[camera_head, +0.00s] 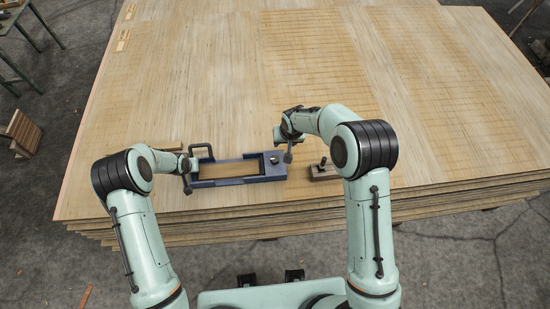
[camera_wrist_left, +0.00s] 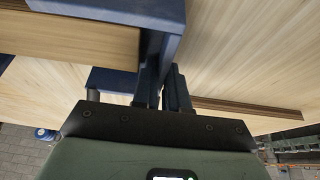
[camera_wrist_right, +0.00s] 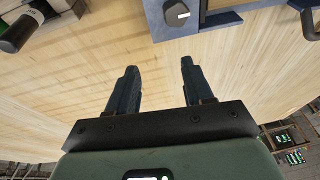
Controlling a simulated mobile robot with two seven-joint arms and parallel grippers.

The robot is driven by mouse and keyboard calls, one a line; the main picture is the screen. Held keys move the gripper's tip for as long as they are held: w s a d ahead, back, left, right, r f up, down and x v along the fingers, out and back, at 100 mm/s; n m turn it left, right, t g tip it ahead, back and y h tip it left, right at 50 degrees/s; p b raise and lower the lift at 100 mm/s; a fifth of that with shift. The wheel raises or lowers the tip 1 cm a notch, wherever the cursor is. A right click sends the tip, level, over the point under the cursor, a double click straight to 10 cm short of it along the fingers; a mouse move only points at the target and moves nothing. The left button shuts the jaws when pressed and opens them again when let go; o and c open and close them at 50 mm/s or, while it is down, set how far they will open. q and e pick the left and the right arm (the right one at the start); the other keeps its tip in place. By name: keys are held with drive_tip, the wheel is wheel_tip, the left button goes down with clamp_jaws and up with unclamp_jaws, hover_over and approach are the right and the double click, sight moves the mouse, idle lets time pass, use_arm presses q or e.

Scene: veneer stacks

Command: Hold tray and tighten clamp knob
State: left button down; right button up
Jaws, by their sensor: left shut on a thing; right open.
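The blue tray (camera_head: 238,182) lies on the veneer stack near its front edge, with a light wood piece inside. My left gripper (camera_head: 187,178) is shut on the tray's left side wall; the left wrist view shows the blue wall (camera_wrist_left: 160,45) between the fingers (camera_wrist_left: 163,85). The clamp knob (camera_head: 275,160) sits at the tray's right end. In the right wrist view the knob (camera_wrist_right: 176,13) is round with a pale mark on top. My right gripper (camera_wrist_right: 158,72) is open and empty, apart from the knob, which lies beyond its fingertips.
A black loop handle (camera_head: 202,146) rises behind the tray's left end. The veneer stack (camera_head: 220,70) is clear behind.

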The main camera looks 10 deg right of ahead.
sight(275, 159)
drive_tip(key=a+g, duration=0.1)
drive_tip(key=s+a+g, duration=0.1)
drive_tip(key=a+g+h, duration=0.1)
drive_tip(key=shift+s+a+r, duration=0.2)
drive_tip(key=shift+s+a, duration=0.15)
drive_tip(key=shift+s, duration=0.05)
drive_tip(key=shift+f, duration=3.95)
